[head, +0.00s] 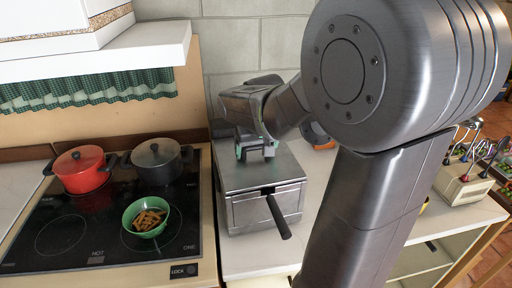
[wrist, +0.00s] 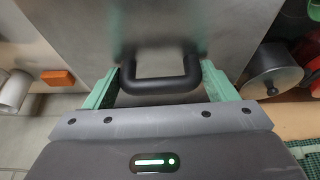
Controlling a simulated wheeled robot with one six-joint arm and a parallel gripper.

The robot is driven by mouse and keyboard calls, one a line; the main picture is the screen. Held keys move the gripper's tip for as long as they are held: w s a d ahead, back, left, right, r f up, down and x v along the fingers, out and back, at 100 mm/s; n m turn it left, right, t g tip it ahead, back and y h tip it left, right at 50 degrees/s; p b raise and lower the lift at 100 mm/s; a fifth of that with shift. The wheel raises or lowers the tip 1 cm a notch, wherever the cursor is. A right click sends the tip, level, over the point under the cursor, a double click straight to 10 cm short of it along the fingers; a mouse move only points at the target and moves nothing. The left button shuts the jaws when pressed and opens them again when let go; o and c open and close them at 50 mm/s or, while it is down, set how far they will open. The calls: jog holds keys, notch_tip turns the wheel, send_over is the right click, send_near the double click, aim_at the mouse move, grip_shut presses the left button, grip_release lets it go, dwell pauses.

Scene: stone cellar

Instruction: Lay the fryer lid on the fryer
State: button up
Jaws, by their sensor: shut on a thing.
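The fryer (head: 252,214) is a boxy metal appliance on the counter to the right of the stove, with a black handle sticking out of its front. The flat metal fryer lid (head: 285,169) lies level over the fryer's top; I cannot tell whether a small gap remains beneath it. My gripper (head: 256,151) is above the lid, shut on its handle. In the wrist view, the green fingers of my gripper (wrist: 160,86) stand at the two ends of the lid's black handle (wrist: 160,85), with the grey lid (wrist: 210,25) behind it. My gripper hides part of the lid.
On the stove (head: 90,235) stand a red pot (head: 82,170), a dark pot (head: 156,163) and a green bowl (head: 148,216) of brown food. A utensil holder (head: 464,188) stands at the right. An orange object (head: 318,136) lies behind the fryer. My arm hides part of the counter.

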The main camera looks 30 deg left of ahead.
jog(key=o, duration=1.2)
jog(key=shift+c, duration=0.2)
jog(key=v, duration=1.3)
jog(key=shift+s+r+b, duration=0.2)
jog(key=shift+r+b, duration=0.15)
jog(key=shift+b, duration=0.1)
jog(key=shift+d, duration=0.1)
jog(key=p+x, duration=0.1)
jog(key=x, duration=1.2)
jog(key=shift+w+f, duration=0.15)
jog(key=shift+f, duration=0.05)
jog(key=shift+w+a+r+p, duration=0.1)
jog(key=shift+a+r+p, duration=0.15)
jog(key=shift+p, duration=0.2)
jog(key=shift+d+r+p, duration=0.1)
jog(key=shift+r+p, duration=0.4)
jog(key=shift+r, duration=0.35)
